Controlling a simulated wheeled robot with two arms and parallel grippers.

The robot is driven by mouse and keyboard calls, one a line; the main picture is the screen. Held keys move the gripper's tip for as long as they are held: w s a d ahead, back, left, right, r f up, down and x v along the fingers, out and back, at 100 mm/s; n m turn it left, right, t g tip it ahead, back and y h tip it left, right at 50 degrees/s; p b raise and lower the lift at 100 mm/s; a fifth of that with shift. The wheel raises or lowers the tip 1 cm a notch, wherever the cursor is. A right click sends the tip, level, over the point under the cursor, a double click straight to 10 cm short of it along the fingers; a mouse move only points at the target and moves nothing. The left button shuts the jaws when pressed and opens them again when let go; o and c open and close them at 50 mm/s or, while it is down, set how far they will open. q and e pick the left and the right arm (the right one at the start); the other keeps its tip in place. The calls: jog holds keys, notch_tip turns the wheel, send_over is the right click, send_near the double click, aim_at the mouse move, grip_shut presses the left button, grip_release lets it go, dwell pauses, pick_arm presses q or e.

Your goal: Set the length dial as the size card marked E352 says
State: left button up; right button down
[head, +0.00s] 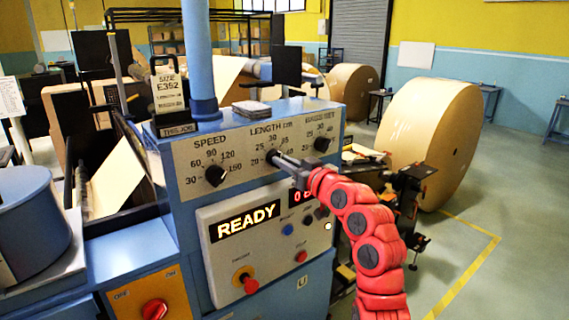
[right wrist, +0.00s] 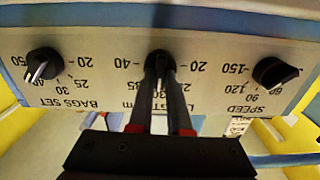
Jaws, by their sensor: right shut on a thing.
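The size card marked E352 (head: 168,88) stands upright in a holder labelled THIS JOB on top of the blue machine. Its length line is too small to read surely. The length dial (head: 272,157) is the middle of three black knobs on the panel, with marks from 20 to 40. My right gripper (head: 281,159) is shut on it. In the right wrist view, upside down, the two fingers (right wrist: 160,80) hold the length dial (right wrist: 159,61) from both sides. The fingers hide much of the knob, so its setting is unclear. My left gripper is not in view.
The speed dial (head: 215,175) and bags set dial (head: 322,144) flank it. Several cards (head: 251,107) lie stacked on top. A large kraft roll (head: 430,125) stands behind.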

jog(key=shift+w+d+m+b, duration=0.1)
jog(key=shift+m+b, duration=0.05)
jog(key=shift+m, duration=1.85)
jog(key=shift+d+m+b, duration=0.1)
jog(key=shift+m+b, duration=0.05)
jog(key=shift+m, duration=1.85)
jog(key=c, duration=0.9)
grip_release()
jog(key=shift+o, duration=0.2)
jog(key=shift+f, duration=0.1)
